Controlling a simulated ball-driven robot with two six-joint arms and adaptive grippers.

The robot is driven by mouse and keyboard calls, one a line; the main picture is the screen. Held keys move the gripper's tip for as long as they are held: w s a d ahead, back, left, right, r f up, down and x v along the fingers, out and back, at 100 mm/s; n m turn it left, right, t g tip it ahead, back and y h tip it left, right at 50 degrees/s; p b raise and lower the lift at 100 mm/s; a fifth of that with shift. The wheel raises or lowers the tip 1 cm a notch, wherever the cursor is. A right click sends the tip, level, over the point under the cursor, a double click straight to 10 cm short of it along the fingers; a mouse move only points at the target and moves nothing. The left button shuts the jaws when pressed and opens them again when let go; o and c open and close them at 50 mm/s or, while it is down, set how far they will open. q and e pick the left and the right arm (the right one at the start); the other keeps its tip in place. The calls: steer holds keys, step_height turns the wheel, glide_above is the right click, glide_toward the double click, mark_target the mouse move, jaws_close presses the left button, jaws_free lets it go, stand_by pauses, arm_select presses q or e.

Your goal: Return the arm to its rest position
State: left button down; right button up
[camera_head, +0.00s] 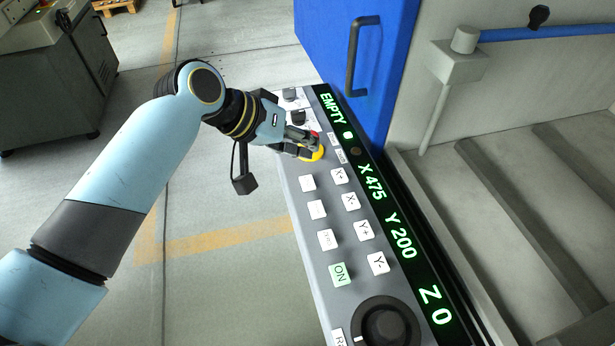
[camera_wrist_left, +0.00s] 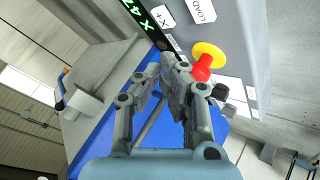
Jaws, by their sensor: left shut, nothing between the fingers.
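My left arm (camera_head: 130,165) reaches in from the left over the control panel (camera_head: 305,215) in the head view. My left gripper (camera_head: 318,145) is shut and empty, close to the emergency stop button with its yellow base (camera_head: 317,154). In the left wrist view, the fingers (camera_wrist_left: 172,72) are close together in front of the panel. The red button (camera_wrist_left: 201,68) on its yellow collar (camera_wrist_left: 209,52) shows just right of the fingertips. I cannot tell whether a finger touches it. My right gripper is not in view.
The panel carries a green display (camera_head: 372,182) reading EMPTY, X 475, Y 200, Z 0, several white keys, a lit ON key (camera_head: 340,274) and a black dial (camera_head: 378,325). A blue door (camera_head: 345,50) stands behind. Open floor (camera_head: 215,290) lies left of the panel.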

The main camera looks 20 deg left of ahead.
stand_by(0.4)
arm_select(q)
steer(key=s+a+r+g+y, duration=0.15)
steer(key=s+a, duration=0.25)
steer(key=s, duration=0.4)
steer(key=s+a+r+m+y, duration=0.1)
steer(key=s+a+y, duration=0.25)
steer(key=s, duration=0.55)
steer(key=s+a+r+g+y, duration=0.1)
steer(key=s+a+y, duration=0.1)
steer(key=s+a, duration=0.45)
steer(key=s+a+f+g+b, duration=0.1)
steer(key=s+f+b, duration=0.15)
steer(key=f, duration=1.45)
steer(key=s+f+g+b, duration=0.1)
steer(key=s+f+b, duration=0.15)
steer(key=f, duration=1.45)
steer(key=s+a+f+g+b, duration=0.1)
steer(key=s+f+b, duration=0.3)
steer(key=s+f, duration=1.3)
steer(key=shift+f, duration=0.2)
steer(key=shift+a+b, duration=0.1)
steer(key=shift+b, duration=0.2)
